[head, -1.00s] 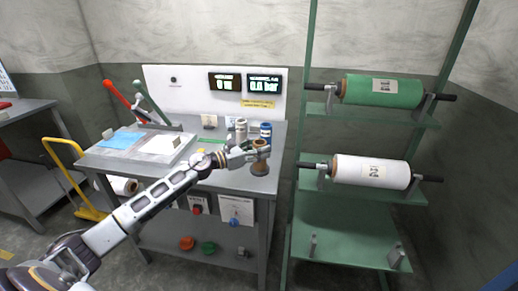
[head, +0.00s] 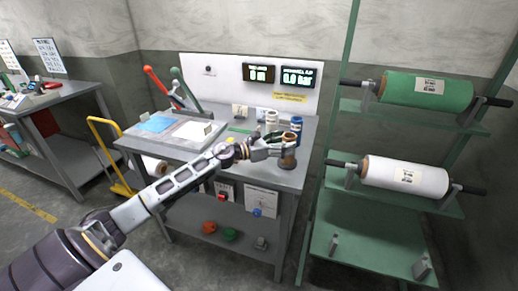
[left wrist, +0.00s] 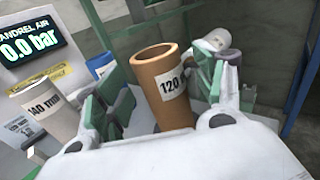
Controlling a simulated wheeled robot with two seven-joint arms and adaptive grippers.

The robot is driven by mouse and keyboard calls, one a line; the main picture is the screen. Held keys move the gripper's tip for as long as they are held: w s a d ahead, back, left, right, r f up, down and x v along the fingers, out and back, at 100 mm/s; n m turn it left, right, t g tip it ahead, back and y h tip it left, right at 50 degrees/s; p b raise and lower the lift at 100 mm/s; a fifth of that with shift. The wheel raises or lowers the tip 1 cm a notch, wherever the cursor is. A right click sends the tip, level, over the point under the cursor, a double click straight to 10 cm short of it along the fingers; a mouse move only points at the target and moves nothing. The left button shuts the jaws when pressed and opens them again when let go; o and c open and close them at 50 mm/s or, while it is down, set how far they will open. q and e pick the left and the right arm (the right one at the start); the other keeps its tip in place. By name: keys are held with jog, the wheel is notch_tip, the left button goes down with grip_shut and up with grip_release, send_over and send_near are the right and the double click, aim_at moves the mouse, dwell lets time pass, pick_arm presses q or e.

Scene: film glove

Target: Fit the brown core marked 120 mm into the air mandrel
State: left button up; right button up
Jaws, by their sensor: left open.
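The brown core (head: 289,150) stands upright at the right end of the grey bench. In the left wrist view the brown core (left wrist: 164,88) bears a white label reading 120. My left gripper (head: 273,146) is open at the core. In the left wrist view its green-padded fingers (left wrist: 165,100) lie on either side of the core, with gaps between pads and core. The mandrel air display (head: 299,77) is on the back panel; the left wrist view reads 0.0 bar. I cannot make out the air mandrel itself. My right gripper is not in view.
A white core marked 140 (left wrist: 48,110) and a blue-banded core (head: 296,126) stand close behind the brown one. A green rack (head: 350,120) at right carries a green roll (head: 413,88) and a white roll (head: 405,177). Red and green levers (head: 157,82) rise at the bench's back left.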

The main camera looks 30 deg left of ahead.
pick_arm(q)
jog(key=v, duration=1)
dwell(0.8)
dwell(0.9)
jog(key=shift+f, duration=0.1)
